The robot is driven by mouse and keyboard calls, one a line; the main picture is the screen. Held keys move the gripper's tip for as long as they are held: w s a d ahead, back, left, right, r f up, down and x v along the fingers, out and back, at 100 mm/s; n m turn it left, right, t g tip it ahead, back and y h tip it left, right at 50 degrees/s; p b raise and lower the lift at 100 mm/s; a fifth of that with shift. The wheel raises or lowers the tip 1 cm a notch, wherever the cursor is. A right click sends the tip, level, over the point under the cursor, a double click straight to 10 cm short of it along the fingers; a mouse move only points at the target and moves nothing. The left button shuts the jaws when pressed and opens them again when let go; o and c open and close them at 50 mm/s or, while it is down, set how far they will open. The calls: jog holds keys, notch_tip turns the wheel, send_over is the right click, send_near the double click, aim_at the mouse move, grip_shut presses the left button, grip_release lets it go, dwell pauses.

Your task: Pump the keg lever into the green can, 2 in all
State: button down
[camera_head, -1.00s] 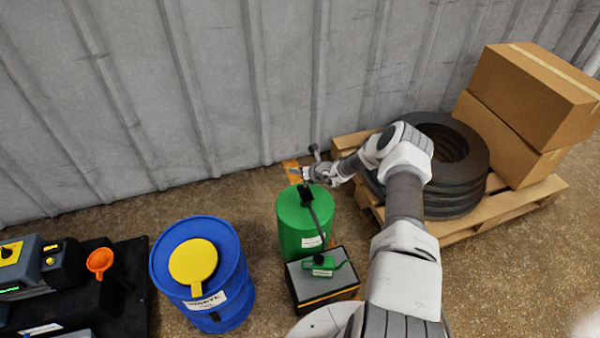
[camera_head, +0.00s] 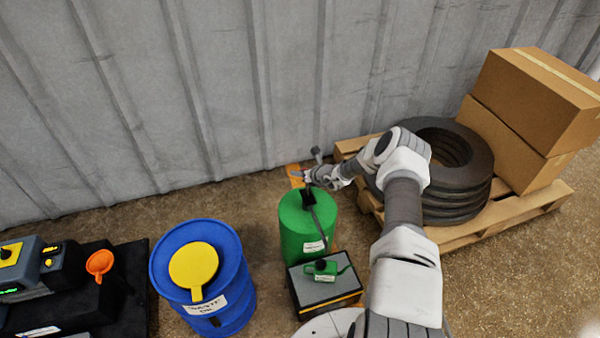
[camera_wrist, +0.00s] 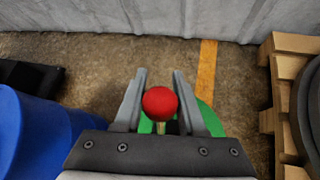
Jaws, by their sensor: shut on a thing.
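The green keg (camera_head: 293,232) stands on the floor in the middle of the head view, with a white label and a dark pump fitting and hose on top. Its lever ends in a red knob (camera_wrist: 160,103), seen in the wrist view. My gripper (camera_wrist: 160,80) is above the keg, its two fingers shut on the lever at the red knob. It also shows in the head view (camera_head: 307,178), where it hides the lever. The small green can (camera_head: 322,270) rests on a grey-topped box in front of the keg, the hose reaching down towards it.
A blue waste drum (camera_head: 232,275) with a yellow lid stands left of the keg. A pallet (camera_head: 515,212) with stacked tyres (camera_head: 455,208) and cardboard boxes (camera_head: 540,95) is at right. The corrugated wall (camera_head: 220,90) is behind. An orange funnel (camera_head: 100,262) is far left.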

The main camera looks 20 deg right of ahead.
jog(key=c, duration=0.8)
grip_release()
jog(key=shift+s+d+f, duration=0.1)
jog(key=shift+s+f, duration=0.4)
jog(key=shift+f, duration=0.3)
jog(key=shift+o, duration=1.4)
jog(key=shift+w+r, duration=0.2)
jog(key=shift+r, duration=0.1)
jog(key=shift+r, duration=0.1)
jog(key=p+v, duration=0.6)
jog(key=v, duration=1.1)
jog(key=shift+s, duration=0.15)
